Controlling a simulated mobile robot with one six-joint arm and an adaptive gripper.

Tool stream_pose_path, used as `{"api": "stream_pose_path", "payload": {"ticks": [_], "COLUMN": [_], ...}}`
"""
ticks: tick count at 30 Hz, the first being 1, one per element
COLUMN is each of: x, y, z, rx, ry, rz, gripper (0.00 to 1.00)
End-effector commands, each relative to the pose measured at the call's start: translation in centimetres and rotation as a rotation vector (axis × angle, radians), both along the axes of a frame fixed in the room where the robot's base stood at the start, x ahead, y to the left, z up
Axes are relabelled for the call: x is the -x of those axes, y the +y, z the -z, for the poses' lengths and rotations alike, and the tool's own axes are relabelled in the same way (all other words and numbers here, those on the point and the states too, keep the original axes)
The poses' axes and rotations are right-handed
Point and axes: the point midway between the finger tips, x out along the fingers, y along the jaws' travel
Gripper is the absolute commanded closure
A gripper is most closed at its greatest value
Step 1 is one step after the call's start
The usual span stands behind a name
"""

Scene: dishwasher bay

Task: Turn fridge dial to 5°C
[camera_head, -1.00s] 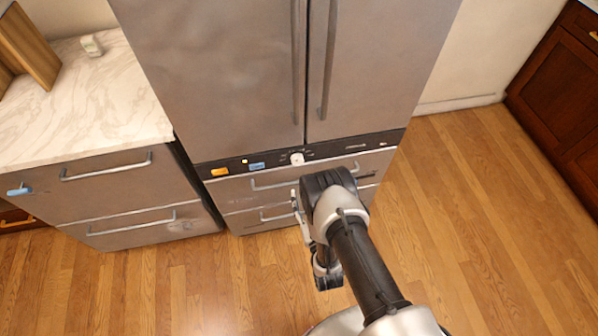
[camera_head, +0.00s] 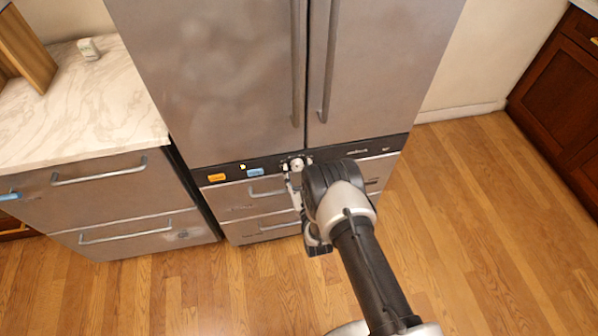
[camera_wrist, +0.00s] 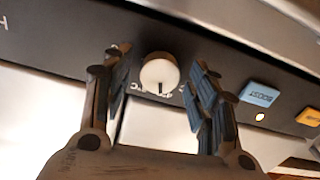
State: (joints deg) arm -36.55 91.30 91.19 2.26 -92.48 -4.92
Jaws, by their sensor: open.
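The fridge dial (camera_head: 297,163) is a round white knob on the dark control strip (camera_head: 340,151) below the fridge doors. In the wrist view the dial (camera_wrist: 160,74) shows a white face with a dark pointer mark at its lower edge. Whether the fingertips reach the dial's depth, I cannot tell. In the head view my arm hides most of the gripper.
Drawers with bar handles (camera_head: 268,192) lie below. A marble counter (camera_head: 75,110) stands at the left. The wood floor at the right is clear.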

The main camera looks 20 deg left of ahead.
Motion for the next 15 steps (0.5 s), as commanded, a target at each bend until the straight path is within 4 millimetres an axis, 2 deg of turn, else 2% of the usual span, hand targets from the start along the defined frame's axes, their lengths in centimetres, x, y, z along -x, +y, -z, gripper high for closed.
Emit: {"api": "stream_pose_path", "payload": {"ticks": [2,15], "x": [0.02,0.04], "y": [-0.01,-0.03], "z": [0.00,0.03], "rx": [0.000,0.000], "ry": [0.000,0.000], "rz": [0.000,0.000], "gripper": [0.49,0.78]}}
